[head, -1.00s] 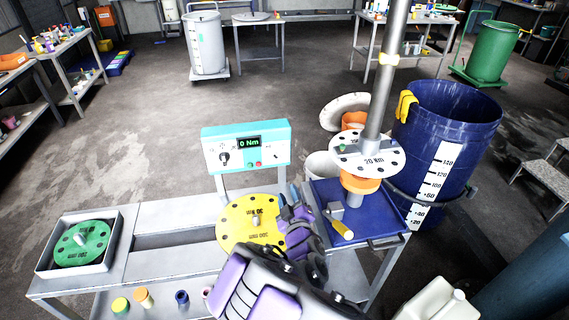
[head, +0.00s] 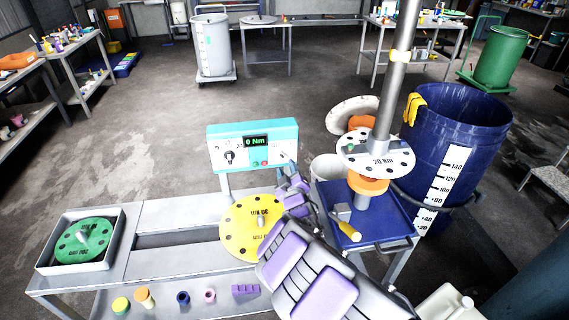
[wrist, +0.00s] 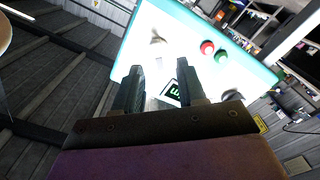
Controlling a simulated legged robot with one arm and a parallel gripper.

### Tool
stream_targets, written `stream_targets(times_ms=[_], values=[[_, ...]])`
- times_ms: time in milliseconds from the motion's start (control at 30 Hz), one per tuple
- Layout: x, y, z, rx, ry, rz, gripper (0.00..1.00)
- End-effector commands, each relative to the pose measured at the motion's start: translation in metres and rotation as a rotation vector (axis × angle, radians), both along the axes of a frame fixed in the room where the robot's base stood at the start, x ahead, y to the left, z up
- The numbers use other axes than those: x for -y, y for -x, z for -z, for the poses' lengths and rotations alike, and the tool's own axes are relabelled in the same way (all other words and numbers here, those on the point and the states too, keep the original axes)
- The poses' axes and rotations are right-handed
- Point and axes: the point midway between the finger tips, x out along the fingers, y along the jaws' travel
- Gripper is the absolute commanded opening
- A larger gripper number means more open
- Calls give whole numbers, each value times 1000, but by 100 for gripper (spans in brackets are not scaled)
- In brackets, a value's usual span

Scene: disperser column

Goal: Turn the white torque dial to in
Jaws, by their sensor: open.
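A teal-framed control box with a white face (head: 222,146) stands behind the bench in the head view and also fills the top of the wrist view (wrist: 190,30). A dark dial (head: 230,157) with small marks around it is on its left side; the marks are too small to read. The display (head: 255,141) reads 0 Nm. My gripper (head: 287,168) is open and empty near the box's lower right corner. In the wrist view its fingers (wrist: 158,72) are apart before the face, with a small knob (wrist: 157,42) beyond them and the dark dial (wrist: 232,95) to the right, partly hidden.
A yellow disc (head: 245,222) lies on the bench below the box. A green disc (head: 82,241) is in a tray at left. A metal column with a white disc (head: 360,150) and a blue barrel (head: 455,130) stand at right. Small cups (head: 143,297) line the front.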

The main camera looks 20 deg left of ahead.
Motion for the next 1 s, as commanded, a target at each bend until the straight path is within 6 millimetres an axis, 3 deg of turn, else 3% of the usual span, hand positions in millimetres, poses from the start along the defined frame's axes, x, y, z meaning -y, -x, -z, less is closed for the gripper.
stream_targets(times_ms=[433,900,1000], values=[[-22,-36,2,-4,0,1,40],[-25,-43,-1,1,1,0,40],[-25,-43,-1,1,1,0,32]])
